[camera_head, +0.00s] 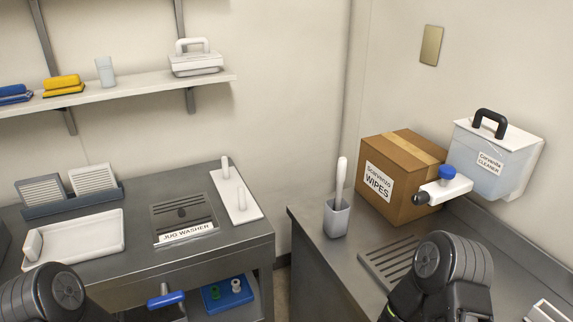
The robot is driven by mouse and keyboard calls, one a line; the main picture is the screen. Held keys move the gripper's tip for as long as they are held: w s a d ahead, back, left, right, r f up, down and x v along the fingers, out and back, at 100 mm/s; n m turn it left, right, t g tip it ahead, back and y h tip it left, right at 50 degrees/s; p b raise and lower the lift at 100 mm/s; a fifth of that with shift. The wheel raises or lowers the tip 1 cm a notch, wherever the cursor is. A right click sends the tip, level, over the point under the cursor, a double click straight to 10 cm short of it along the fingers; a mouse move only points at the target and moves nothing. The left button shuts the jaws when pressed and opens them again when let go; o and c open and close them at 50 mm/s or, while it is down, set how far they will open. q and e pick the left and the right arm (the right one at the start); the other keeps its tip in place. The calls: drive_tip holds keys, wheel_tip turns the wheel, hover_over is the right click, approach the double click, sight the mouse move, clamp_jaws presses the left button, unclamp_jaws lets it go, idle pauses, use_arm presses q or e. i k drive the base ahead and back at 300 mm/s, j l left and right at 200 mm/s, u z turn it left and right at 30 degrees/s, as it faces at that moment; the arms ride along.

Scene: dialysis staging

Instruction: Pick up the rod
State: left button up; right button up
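A white rod-like handle (341,180) stands upright, slightly tilted, in a small grey cup (337,219) on the right counter; its lower end is hidden inside the cup. Two short white upright pegs (225,168) stand on a white board on the left counter. I cannot tell for certain which of these is the rod. Only dark links of my two arms show, at the lower left and lower right. Neither gripper's fingers are in view, and no gripper is seen touching the handle or the pegs.
The cardboard wipes box (408,170) stands right of the cup, beside a wall-mounted cleaner container (492,158) with a blue-knobbed dispenser. A drain grate (388,262) lies in front. The left counter holds a white tray (76,238) and a jug washer (184,216). A gap separates the counters.

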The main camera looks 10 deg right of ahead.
sight(342, 161)
drive_tip(key=i+l+u, duration=0.1)
drive_tip(key=i+u, duration=0.35)
drive_tip(key=i, duration=0.4)
